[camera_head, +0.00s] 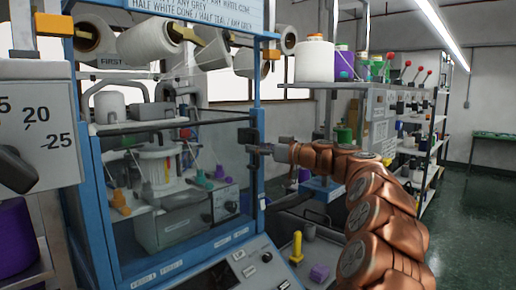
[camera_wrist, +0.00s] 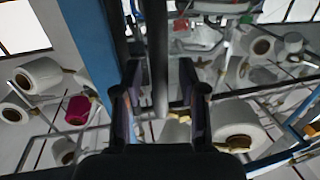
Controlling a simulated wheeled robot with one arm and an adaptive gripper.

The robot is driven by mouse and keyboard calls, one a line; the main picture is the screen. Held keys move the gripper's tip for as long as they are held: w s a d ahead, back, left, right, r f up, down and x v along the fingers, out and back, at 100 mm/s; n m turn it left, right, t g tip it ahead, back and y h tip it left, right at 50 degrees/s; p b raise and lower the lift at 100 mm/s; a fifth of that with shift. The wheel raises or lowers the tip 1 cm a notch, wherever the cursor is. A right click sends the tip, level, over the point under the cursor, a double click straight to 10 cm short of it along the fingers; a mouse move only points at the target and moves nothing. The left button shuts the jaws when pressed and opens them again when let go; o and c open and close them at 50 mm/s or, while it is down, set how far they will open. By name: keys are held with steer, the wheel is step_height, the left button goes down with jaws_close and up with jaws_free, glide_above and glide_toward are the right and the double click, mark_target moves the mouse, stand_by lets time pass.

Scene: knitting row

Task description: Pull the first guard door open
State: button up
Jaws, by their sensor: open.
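The first guard door (camera_head: 222,150) is a clear panel with a dark top rail, across the front of the blue-framed knitting machine (camera_head: 92,180). It looks closed. A dark block (camera_head: 247,135) sits at its right edge by the blue post. My gripper (camera_head: 262,149) is at that right edge, level with the block's lower part. In the wrist view, my gripper (camera_wrist: 160,92) is open, with a vertical grey bar (camera_wrist: 158,60) between its dark fingers. The bar looks like the door's handle; I cannot tell whether the fingers touch it.
Yarn cones (camera_head: 148,40) hang above the machine. A control panel (camera_head: 245,270) juts out below the door. A grey bin (camera_head: 310,255) with yellow and purple items stands right of it. More machines and a shelf (camera_head: 430,140) line the right; green floor (camera_head: 475,200) is clear beyond.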

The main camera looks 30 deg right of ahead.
steer(key=shift+c, duration=0.2)
jaws_close()
stand_by(0.4)
